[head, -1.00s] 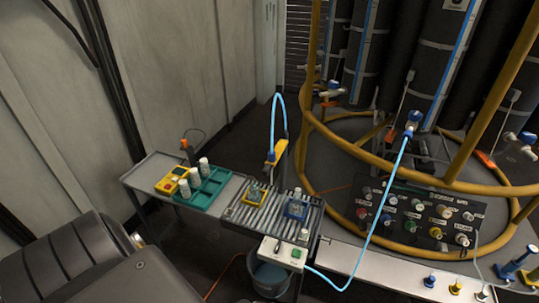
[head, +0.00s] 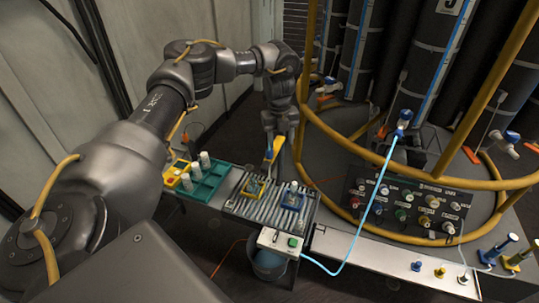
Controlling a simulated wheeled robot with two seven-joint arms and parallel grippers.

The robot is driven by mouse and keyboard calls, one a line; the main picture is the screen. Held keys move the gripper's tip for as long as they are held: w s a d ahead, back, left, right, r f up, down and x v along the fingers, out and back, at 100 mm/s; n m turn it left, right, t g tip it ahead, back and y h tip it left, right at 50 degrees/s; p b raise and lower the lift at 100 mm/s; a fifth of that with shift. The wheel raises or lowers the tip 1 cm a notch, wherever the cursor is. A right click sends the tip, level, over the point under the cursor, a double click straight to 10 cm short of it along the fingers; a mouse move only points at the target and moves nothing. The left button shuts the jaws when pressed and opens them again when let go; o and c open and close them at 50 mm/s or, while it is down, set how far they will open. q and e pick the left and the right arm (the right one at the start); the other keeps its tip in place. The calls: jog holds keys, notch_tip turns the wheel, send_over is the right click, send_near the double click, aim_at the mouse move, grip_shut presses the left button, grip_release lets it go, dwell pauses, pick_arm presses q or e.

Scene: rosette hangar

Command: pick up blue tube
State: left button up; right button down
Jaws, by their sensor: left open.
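In the earlier view, another blue tube arched above the yellow post (head: 274,151). Now my left arm and gripper cover that place, and I cannot make out the arch. My right gripper is not in view.
Yellow rails (head: 350,146) and a connector panel (head: 408,205) stand close on the right.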

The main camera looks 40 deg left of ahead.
pick_arm(q)
jog(key=s+a+r, duration=0.2)
jog(key=a+r, duration=0.3)
jog(key=p, duration=0.2)
send_over(269, 150)
jog(key=shift+n+y, duration=0.3)
jog(key=shift+n, duration=0.1)
jog(key=f, duration=0.5)
jog(key=shift+s+a+f, duration=0.15)
jog(key=shift+a+f, duration=0.1)
jog(key=shift+f, duration=0.1)
jog(key=shift+d+f+p, duration=0.2)
jog(key=shift+f+p, duration=0.1)
jog(key=shift+f, duration=0.15)
notch_tip(269, 150, down, 4)
jog(key=shift+d+r+p, duration=0.1)
jog(key=shift+r+p, duration=0.1)
jog(key=shift+p, duration=0.5)
jog(key=shift+w+f, duration=0.2)
jog(key=shift+f, duration=0.15)
jog(key=shift+c, duration=0.3)
jog(key=c, duration=0.9)
